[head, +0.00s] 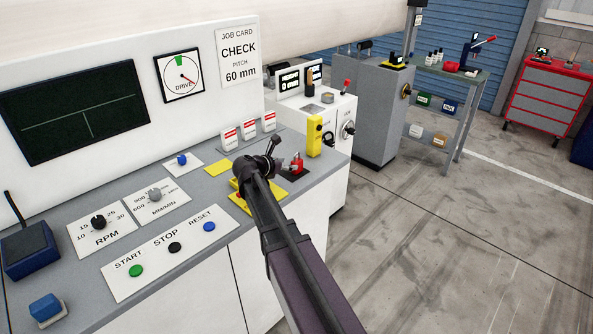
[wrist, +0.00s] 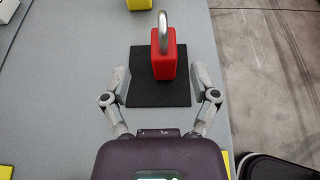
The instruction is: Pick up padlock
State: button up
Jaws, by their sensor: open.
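The red padlock (wrist: 164,60) with its silver shackle stands upright on a black square mat (wrist: 150,95) in the wrist view. In the head view the padlock (head: 297,162) is small and sits near the right end of the grey console top. My gripper (wrist: 160,97) is open and empty, with its fingers spread to either side of the mat's near part. The padlock is ahead of the fingertips and between their lines, apart from both. In the head view my gripper (head: 272,165) is just left of the padlock, and my arm hides part of the console there.
A yellow upright block (head: 314,137) stands just beyond the padlock. Red-and-white tags (head: 248,128) stand behind. The console top (head: 130,210) carries knobs and buttons to the left. In the wrist view the console's right edge drops to the concrete floor (wrist: 275,80).

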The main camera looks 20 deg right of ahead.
aim_at(299, 163)
jog(key=shift+w+d+f, duration=0.1)
jog(key=shift+d, duration=0.15)
jog(key=shift+s+b+x, duration=0.2)
jog(key=shift+b+x, duration=0.8)
jog(key=shift+x, duration=1.6)
jog(key=shift+d, duration=0.1)
jog(key=shift+c, duration=0.2)
grip_shut()
